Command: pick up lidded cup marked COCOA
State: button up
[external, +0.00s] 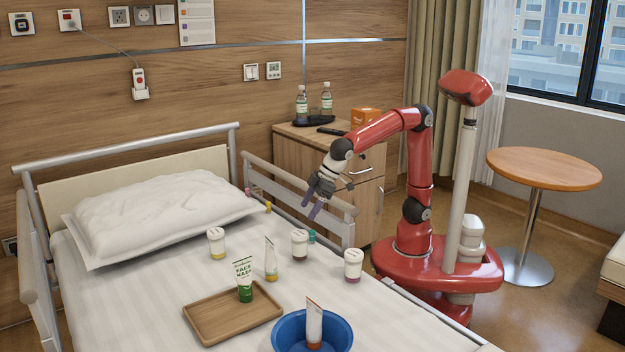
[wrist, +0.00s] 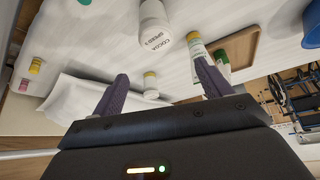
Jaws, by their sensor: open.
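The lidded cup marked COCOA (wrist: 154,30) is white and stands out large at the top of the wrist view, its lettering partly readable. In the external view, the matching cup (external: 299,245) appears to be the white-lidded one with brown contents, on the bed beside a white tube. My gripper (external: 314,206) is above the bed, higher than this cup and apart from it. In the wrist view its two purple fingers (wrist: 160,84) are spread, with nothing held between them. The cup lies beyond the fingertips in that view.
A white tube (external: 270,259) and a small teal item (external: 312,236) are close to the cup. Other lidded cups stand at left (external: 216,243) and right (external: 353,264). A wooden tray (external: 204,322), blue basin (external: 344,336), pillow (external: 160,213) and bed rail (external: 300,187) are around.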

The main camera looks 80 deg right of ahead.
send_near(299, 243)
jog(key=d+f, duration=0.1)
jog(key=w+d+f, duration=0.1)
jog(key=f, duration=0.1)
jog(key=shift+w+f, duration=0.1)
jog(key=shift+w, duration=0.1)
jog(key=x, duration=0.8)
jog(key=shift+s+d+f, duration=0.1)
jog(key=shift+d, duration=0.15)
jog(key=c, duration=1.2)
